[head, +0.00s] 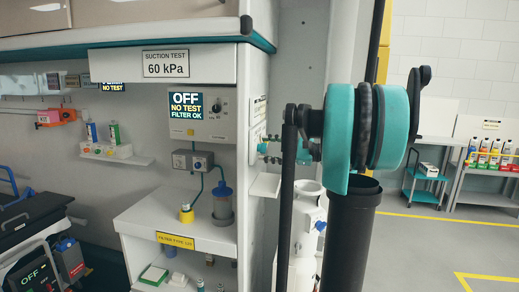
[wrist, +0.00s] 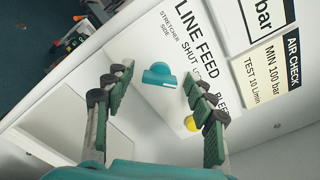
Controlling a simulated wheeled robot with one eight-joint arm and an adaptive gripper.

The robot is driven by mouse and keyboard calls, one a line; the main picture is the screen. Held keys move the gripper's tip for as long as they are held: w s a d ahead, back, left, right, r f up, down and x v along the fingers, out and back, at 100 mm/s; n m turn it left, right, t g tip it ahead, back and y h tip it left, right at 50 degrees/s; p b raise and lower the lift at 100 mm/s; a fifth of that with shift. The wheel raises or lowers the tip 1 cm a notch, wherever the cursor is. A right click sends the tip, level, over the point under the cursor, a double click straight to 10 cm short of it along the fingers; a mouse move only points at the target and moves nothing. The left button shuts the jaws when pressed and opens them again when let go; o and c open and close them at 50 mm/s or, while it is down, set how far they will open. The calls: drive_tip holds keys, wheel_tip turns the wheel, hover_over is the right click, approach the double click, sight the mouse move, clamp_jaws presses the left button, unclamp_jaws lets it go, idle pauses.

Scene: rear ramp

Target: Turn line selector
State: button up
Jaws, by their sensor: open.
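The line selector (wrist: 160,75) is a teal knob on a white panel headed LINE FEED (wrist: 197,32), in the wrist view. SHUT and partly covered words are printed beside it. My gripper (wrist: 157,80) is open, with one green-padded finger on each side of the knob. I see no clear contact, and the remaining depth cannot be told. The right finger covers part of the panel's lettering. In the head view my gripper (head: 272,150) is at the cabinet's side panel, seen edge-on and partly hidden behind my arm.
A yellow knob (wrist: 190,123) sits close beside the right finger. An AIR CHECK label (wrist: 268,65) is at right. In the head view, a small white shelf (head: 265,186) and a white cylinder (head: 308,205) lie below the gripper. A suction unit (head: 203,118) reads OFF.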

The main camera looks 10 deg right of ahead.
drive_tip(key=shift+a, duration=0.1)
drive_tip(key=shift+c, duration=0.6)
drive_tip(key=c, duration=1)
drive_tip(key=shift+c, duration=0.2)
drive_tip(key=shift+w+r+n, duration=0.1)
drive_tip(key=shift+w+n, duration=0.05)
drive_tip(key=shift+n, duration=8.75)
